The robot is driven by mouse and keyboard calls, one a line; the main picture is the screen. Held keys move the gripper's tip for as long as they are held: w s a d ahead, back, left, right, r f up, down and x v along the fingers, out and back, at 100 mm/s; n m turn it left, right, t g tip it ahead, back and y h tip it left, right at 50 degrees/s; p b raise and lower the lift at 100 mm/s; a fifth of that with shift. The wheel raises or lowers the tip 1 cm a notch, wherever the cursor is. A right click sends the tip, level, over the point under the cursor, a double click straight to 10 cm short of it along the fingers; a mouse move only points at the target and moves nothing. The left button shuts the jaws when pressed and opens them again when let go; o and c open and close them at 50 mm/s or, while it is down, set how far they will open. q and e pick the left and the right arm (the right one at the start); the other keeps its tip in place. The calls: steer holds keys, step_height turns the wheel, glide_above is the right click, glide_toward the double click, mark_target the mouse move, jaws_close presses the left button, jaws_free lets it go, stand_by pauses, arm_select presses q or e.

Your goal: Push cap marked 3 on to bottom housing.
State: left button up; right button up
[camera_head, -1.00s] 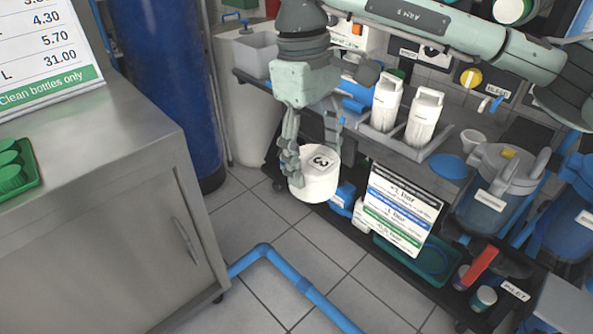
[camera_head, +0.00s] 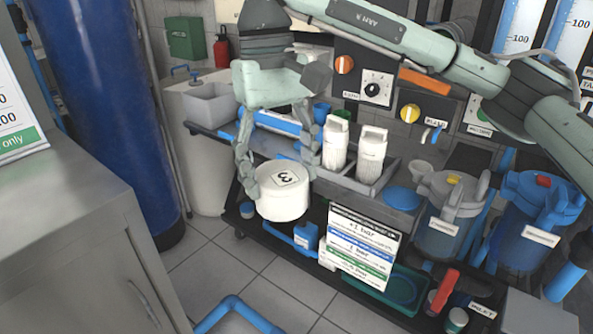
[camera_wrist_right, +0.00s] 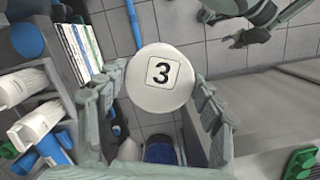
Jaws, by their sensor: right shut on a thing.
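The white round cap marked 3 (camera_head: 283,192) is held by my right gripper (camera_head: 278,165) above the floor, in front of the rack. In the right wrist view the cap (camera_wrist_right: 161,77) sits between the two fingers, its black 3 facing the camera. The gripper is shut on its sides and the cap looks slightly tilted in the head view. My left gripper (camera_wrist_right: 238,25) shows small at the top right of the right wrist view; whether it is open is unclear. It is not in the head view. I cannot pick out a bottom housing with certainty.
Two white bottles (camera_head: 371,155) stand in a grey tray behind the cap. A label board (camera_head: 361,248) is right of the cap. A steel cabinet (camera_head: 80,230) is at left, with floor between.

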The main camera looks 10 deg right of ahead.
steer(key=w+a+m, duration=0.3)
steer(key=a, duration=0.4)
steer(key=shift+a+y, duration=0.15)
steer(key=shift+y, duration=0.15)
steer(key=s+d+f, duration=0.2)
steer(key=d+f, duration=1.4)
steer(key=d, duration=0.2)
steer(key=shift+d+f, duration=0.15)
